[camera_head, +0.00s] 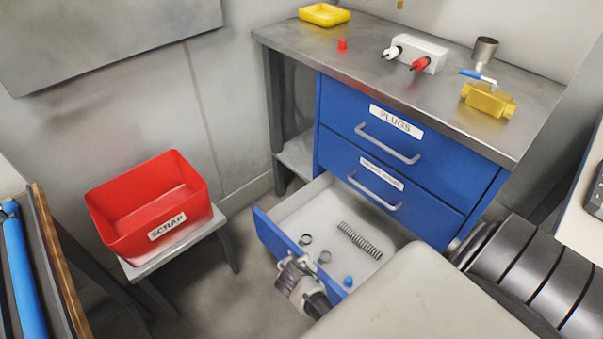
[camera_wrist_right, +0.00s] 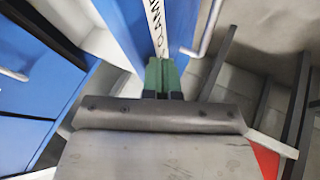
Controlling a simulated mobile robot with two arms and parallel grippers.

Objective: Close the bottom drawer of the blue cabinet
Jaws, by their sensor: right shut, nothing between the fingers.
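The blue cabinet (camera_head: 330,120) stands under a grey worktop. Its bottom drawer (camera_head: 270,235) is pulled well out; several small parts, including a spring (camera_head: 359,240) and a blue piece (camera_head: 348,281), lie inside. My left gripper is not in view.
The two upper drawers, one labelled PLUGS (camera_head: 396,121), are shut. A red SCRAP bin (camera_head: 150,215) stands on a small stand to the left.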

